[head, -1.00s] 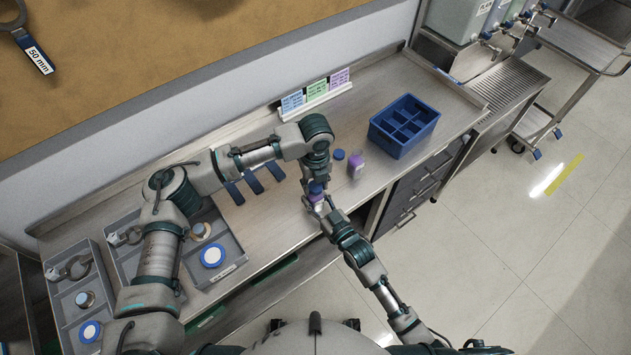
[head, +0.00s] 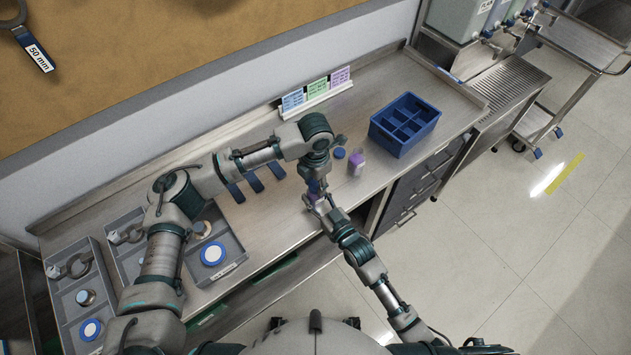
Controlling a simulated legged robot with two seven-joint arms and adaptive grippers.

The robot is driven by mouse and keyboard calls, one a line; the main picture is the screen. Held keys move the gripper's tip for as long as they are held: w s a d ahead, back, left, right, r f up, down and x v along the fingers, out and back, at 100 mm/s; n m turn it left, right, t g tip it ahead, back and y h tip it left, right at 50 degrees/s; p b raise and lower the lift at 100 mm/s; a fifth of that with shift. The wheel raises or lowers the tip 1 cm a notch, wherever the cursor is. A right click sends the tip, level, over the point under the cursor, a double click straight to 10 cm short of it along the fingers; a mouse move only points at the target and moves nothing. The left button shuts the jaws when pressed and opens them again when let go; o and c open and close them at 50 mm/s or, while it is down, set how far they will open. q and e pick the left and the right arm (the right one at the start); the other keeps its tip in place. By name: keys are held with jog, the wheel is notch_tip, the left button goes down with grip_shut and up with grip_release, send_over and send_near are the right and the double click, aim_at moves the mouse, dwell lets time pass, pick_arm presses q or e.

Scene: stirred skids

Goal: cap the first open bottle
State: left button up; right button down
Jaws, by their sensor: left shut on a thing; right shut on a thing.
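A small bottle with purple contents (head: 319,204) is near the bench's front edge. My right gripper (head: 316,208) is shut on it from the front. My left gripper (head: 316,184) comes down from above and is shut on a blue cap at the bottle's top. The fingers hide most of the cap, and I cannot tell whether it is seated.
A blue divided crate (head: 404,125) stands at the right of the bench. Grey trays (head: 236,262) with rings and round parts are at left. Coloured cards (head: 317,88) stand along the wall.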

pick_arm(q)
jog(key=shift+w, duration=0.1)
jog(key=o, duration=0.7)
jog(key=shift+r, duration=0.1)
